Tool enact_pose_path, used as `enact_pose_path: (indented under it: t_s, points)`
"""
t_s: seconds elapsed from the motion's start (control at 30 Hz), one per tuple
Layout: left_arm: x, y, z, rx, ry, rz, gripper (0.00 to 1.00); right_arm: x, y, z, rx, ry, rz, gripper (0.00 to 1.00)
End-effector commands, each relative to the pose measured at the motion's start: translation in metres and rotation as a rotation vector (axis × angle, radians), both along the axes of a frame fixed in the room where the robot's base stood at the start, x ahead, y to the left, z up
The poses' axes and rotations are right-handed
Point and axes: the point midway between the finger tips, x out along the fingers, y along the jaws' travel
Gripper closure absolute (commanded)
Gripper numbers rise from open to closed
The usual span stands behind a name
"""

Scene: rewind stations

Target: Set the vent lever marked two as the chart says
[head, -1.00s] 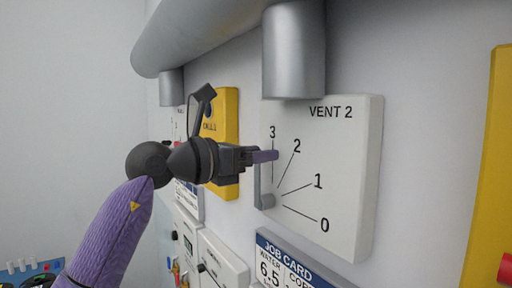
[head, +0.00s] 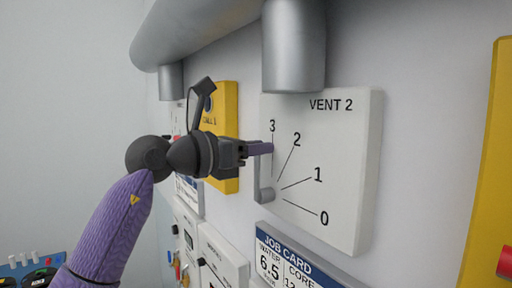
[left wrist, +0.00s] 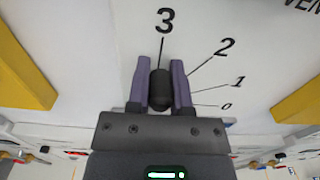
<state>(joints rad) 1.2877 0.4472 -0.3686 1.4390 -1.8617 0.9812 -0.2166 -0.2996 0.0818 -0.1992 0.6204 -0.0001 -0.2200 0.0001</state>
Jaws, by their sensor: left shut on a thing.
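The white VENT 2 panel (head: 345,150) is on the wall, with marks 3, 2, 1 and 0 fanned around a pivot. Its grey lever (head: 264,190) points up, along or close to the 3 mark. My left gripper (head: 262,148) is at the lever's upper end. In the left wrist view, the gripper (left wrist: 160,88) has its purple fingers on both sides of the dark lever knob (left wrist: 160,90), below the 3. The fingers hide the lever's top in the head view. My right gripper is not in view.
A job card (head: 290,262) is below the panel, cut off by the frame's bottom edge. A yellow call box (head: 228,130) is behind my gripper. A silver duct (head: 293,45) hangs above the panel. A yellow panel (head: 492,170) stands at the right.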

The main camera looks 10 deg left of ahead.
Motion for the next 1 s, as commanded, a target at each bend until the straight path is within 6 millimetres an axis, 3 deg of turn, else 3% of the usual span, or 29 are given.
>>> enact_pose_path:
  t_s: [1.0]
  points:
    - [-0.0049,-0.0043,-0.0005,0.051,-0.055,0.001,1.0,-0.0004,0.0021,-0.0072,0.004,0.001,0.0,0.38]
